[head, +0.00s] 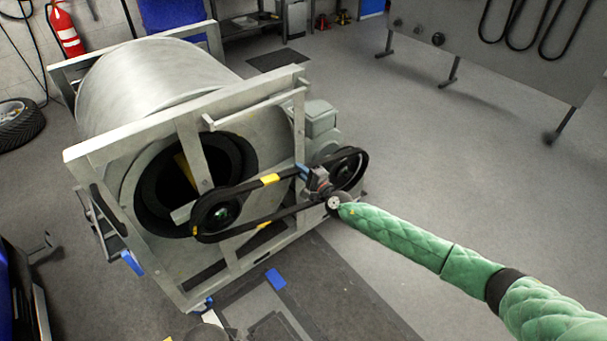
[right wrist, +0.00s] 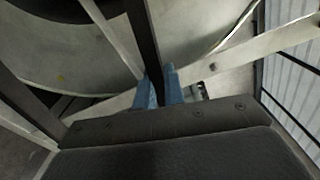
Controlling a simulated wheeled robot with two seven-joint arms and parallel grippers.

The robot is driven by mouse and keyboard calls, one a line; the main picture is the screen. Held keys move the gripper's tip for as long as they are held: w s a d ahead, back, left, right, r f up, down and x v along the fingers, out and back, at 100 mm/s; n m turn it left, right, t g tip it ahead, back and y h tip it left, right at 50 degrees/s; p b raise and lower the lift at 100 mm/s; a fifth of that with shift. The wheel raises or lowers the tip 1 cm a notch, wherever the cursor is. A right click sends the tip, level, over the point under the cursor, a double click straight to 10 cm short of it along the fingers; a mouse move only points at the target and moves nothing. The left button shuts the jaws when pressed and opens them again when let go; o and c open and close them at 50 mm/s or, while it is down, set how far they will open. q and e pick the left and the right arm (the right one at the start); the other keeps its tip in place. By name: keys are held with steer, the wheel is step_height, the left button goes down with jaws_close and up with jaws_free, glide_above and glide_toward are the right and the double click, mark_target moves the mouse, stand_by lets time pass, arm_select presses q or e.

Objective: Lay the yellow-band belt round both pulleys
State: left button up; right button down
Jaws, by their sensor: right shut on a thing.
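The black belt with yellow bands (head: 270,180) forms a long loop on the front of the dynamometer. Its left end runs round the left pulley (head: 221,213), and its right end appears to run round the right pulley (head: 344,174). I cannot tell whether it sits fully in the grooves. My right gripper (head: 303,171) is shut on the upper run, near the right pulley. In the right wrist view the belt (right wrist: 143,40) passes between the blue fingertips (right wrist: 160,88). My left gripper is not in view.
The pale metal frame (head: 190,150) and big drum (head: 150,80) stand close behind the belt. A grey panel (head: 500,55) with dark belts hanging on it is at the upper right. A wheel (head: 18,122) lies at the far left. Floor to the right is clear.

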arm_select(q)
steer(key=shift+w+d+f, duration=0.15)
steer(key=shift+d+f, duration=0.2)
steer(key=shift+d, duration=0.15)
arm_select(e)
steer(key=shift+x, duration=1.55)
arm_select(q)
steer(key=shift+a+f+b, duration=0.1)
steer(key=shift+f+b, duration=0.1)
steer(key=shift+b, duration=0.2)
arm_select(e)
steer(key=shift+f, duration=0.15)
steer(key=c, duration=1)
jaws_free()
steer(key=shift+s, duration=0.15)
arm_select(q)
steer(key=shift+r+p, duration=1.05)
steer(key=shift+p, duration=0.05)
arm_select(e)
steer(key=shift+v, duration=4.9)
